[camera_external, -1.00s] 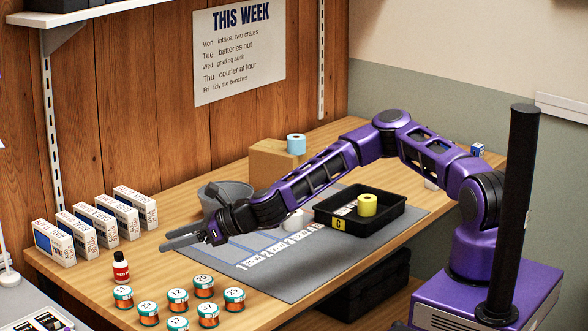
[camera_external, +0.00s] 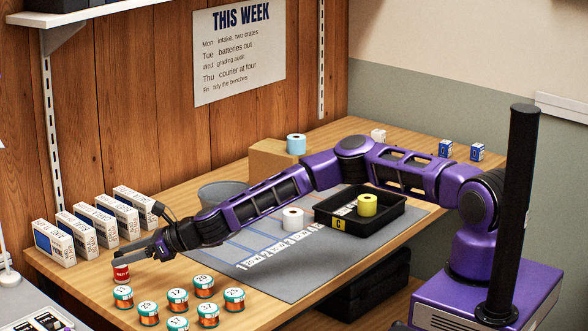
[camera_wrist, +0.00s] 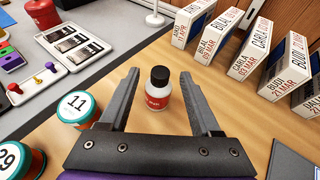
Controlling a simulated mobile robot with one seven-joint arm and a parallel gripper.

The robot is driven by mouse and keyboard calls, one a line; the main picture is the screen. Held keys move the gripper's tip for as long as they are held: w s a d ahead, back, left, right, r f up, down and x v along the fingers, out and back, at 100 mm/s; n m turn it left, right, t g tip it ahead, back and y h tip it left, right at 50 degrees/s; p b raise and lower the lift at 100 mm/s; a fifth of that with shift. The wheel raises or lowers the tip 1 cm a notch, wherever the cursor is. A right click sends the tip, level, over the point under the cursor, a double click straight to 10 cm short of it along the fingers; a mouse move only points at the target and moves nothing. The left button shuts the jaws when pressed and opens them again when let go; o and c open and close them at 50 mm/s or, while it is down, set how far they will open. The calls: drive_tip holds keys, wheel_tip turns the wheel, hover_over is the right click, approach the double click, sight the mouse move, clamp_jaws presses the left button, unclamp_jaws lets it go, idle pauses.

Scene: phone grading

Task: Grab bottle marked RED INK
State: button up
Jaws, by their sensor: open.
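The red ink bottle (camera_wrist: 157,98) has a black cap and a red label with white lettering that I read as ending in "INK". It stands upright on the wooden table. In the wrist view it is between the two fingers of my gripper (camera_wrist: 156,84), with a gap on each side. My gripper is open and holds nothing. In the external view the bottle (camera_external: 121,273) shows only its lower red part. My gripper (camera_external: 140,241) covers its top there.
A row of white boxes (camera_wrist: 251,46) stands to the right. A black tray (camera_external: 385,227) with a yellow roll (camera_external: 367,205) is on the grey mat (camera_external: 290,285).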

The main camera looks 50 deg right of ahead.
drive_tip(key=shift+x, duration=1.05)
clamp_jaws()
